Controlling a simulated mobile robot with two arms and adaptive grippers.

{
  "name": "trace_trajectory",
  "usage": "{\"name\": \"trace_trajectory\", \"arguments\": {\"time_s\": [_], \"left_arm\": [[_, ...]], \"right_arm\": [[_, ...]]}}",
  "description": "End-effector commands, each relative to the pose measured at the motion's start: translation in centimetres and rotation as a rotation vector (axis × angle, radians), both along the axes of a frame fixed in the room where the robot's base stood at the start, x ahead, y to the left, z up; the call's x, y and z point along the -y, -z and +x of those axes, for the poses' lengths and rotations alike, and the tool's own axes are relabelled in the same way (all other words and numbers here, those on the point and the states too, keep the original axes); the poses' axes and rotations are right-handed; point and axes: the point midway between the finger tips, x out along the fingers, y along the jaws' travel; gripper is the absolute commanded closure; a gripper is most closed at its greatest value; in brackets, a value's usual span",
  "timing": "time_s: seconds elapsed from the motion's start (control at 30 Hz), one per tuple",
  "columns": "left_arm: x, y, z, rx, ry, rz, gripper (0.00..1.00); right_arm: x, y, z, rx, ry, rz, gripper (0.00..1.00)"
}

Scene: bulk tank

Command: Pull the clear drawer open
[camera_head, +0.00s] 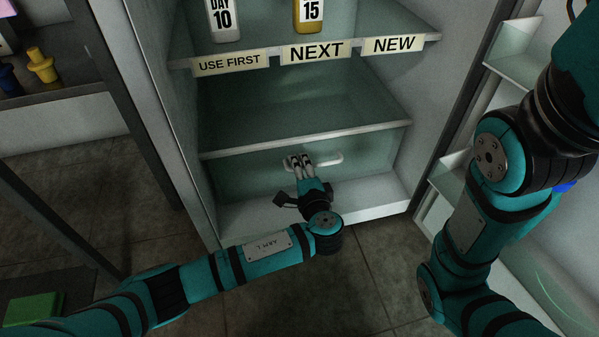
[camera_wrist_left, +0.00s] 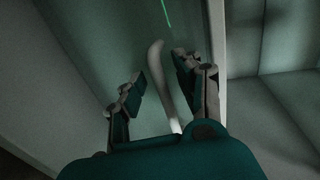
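The clear drawer (camera_head: 235,180) is a greenish see-through front low in the fridge, beneath the lowest shelf. It looks closed. Its white bar handle (camera_head: 335,160) runs across the front. My left gripper (camera_head: 300,163) is at the left part of the handle. In the left wrist view, the handle (camera_wrist_left: 157,62) passes between the two spread fingers of my left gripper (camera_wrist_left: 165,88), with a gap visible to the fingers. The gripper looks open around the handle, not clamped. My right arm shows at the right, but its gripper is out of view.
The open fridge door with bins (camera_head: 515,60) stands right. The tiled floor (camera_head: 365,285) in front is clear.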

Motion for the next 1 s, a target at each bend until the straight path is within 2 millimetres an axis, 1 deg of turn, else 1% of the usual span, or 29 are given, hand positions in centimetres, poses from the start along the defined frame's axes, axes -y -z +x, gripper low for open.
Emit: {"name": "trace_trajectory", "arguments": {"time_s": [0.27,0.5,0.53,1.0], "left_arm": [[-0.05,-0.05,0.15,0.0,0.0,0.0,0.66],[-0.03,-0.03,0.12,0.0,0.0,0.0,0.97],[-0.03,-0.03,0.12,0.0,0.0,0.0,1.0],[0.0,0.04,0.07,-0.001,0.001,-0.001,1.0]], "right_arm": [[-0.01,0.04,-0.02,0.001,0.0,-0.001,0.6],[-0.01,0.05,-0.02,0.001,0.0,-0.001,0.6],[-0.01,0.05,-0.02,0.0,0.0,-0.001,0.6],[0.0,0.05,0.01,0.0,0.0,0.0,0.6]]}}
